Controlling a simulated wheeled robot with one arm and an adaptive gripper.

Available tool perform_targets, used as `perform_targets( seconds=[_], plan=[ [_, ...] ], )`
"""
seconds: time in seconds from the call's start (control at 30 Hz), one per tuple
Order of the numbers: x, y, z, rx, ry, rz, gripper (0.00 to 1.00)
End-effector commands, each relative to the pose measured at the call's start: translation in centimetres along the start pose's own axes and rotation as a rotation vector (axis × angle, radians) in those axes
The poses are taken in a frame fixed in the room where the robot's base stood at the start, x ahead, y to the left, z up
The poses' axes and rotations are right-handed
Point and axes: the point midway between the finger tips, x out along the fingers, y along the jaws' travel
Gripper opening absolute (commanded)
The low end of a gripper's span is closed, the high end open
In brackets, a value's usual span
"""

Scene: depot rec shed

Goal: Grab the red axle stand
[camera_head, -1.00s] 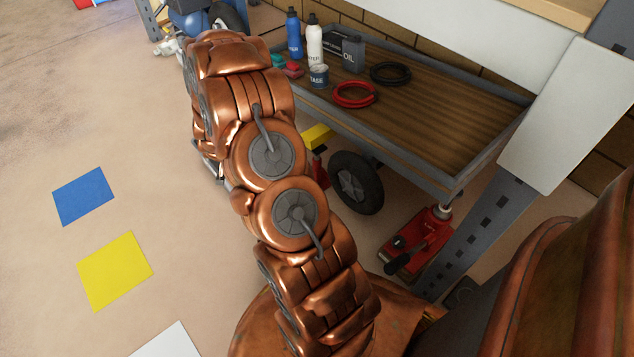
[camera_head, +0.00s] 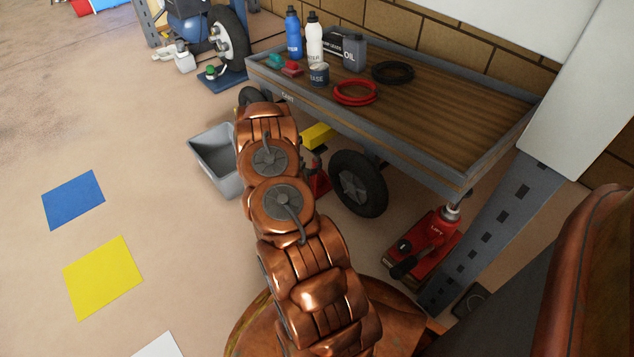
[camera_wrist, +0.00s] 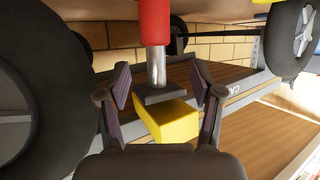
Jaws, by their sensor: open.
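The red axle stand (camera_head: 320,182) stands on the floor under the near side of the cart, partly hidden behind my arm. A yellow block (camera_head: 318,136) sits at its top. In the wrist view, the stand's red body (camera_wrist: 155,22), silver post and dark top plate (camera_wrist: 164,94) hang from the upper edge, with the yellow block (camera_wrist: 170,121) against the plate. My gripper (camera_wrist: 161,84) is open, with one finger on each side of the post and plate; I see gaps and no clear contact. My gripper is hidden behind my arm in the head view.
The wooden-topped cart (camera_head: 455,187) carries bottles, an oil can and coiled cables. Its black wheel (camera_head: 358,184) is close to the stand and looms left in the wrist view. A red jack (camera_head: 425,245) stands right; a grey bin (camera_head: 213,160) left. Open floor lies left.

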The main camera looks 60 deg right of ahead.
Motion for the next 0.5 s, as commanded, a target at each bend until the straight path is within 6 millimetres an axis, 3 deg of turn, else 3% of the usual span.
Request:
perform_targets(
  seconds=[0.5],
  plan=[
    [5.4,0.6,-0.1,0.002,0.002,0.000,0.66]
  ],
)
